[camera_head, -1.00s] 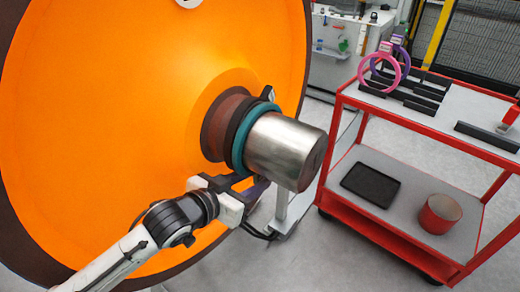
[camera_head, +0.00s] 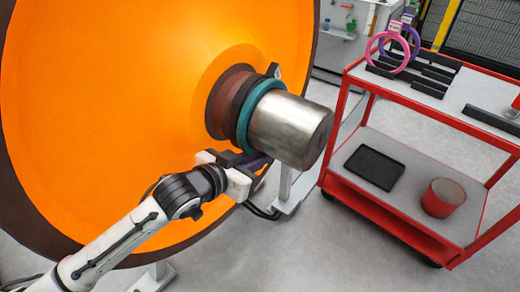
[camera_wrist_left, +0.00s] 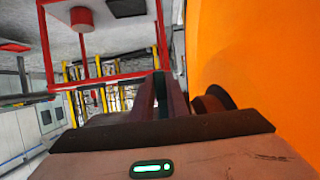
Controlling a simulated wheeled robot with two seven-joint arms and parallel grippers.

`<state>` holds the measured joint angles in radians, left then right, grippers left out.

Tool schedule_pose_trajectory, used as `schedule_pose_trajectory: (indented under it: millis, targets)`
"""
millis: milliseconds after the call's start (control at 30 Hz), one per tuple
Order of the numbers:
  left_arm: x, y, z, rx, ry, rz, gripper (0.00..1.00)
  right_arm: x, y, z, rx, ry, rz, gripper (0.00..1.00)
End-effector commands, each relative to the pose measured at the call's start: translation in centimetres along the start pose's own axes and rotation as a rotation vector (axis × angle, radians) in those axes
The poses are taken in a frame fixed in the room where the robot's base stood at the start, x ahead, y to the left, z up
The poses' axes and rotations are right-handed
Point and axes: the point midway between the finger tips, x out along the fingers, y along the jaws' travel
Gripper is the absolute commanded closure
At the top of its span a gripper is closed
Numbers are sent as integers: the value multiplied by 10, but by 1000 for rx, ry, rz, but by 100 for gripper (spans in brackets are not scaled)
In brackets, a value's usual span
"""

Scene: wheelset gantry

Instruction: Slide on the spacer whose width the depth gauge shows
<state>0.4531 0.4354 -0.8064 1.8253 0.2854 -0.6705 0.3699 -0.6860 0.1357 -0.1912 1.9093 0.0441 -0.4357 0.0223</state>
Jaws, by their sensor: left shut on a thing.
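The teal spacer ring (camera_head: 243,128) is around the bare metal axle end (camera_head: 290,130) in the head view. It sits close to a dark ring at the hub, and I cannot tell if they touch. My left gripper (camera_head: 250,168) is shut on the teal ring at its lower side. In the left wrist view its fingers (camera_wrist_left: 160,100) stand close together with a teal strip between them. A pink ring (camera_head: 381,60) and a purple ring (camera_head: 412,40) stand upright on the cart. I cannot make out the depth gauge's reading. My right gripper is not in view.
The orange wheel (camera_head: 110,90) fills the left, close behind my left arm. A red cart (camera_head: 345,185) stands right of the axle, with black racks on top and a black tray (camera_head: 374,167) and red cylinder (camera_head: 443,197) below. Floor in front is clear.

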Motion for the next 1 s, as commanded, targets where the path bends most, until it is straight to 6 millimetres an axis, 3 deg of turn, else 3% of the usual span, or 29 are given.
schedule_pose_trajectory:
  millis: [167,700,1000]
  targets:
    - [0,20,-1,-2,5,6,100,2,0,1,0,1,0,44]
    - [0,121,-2,-5,6,5,100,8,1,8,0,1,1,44]
    - [0,165,-2,-4,4,4,100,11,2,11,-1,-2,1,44]
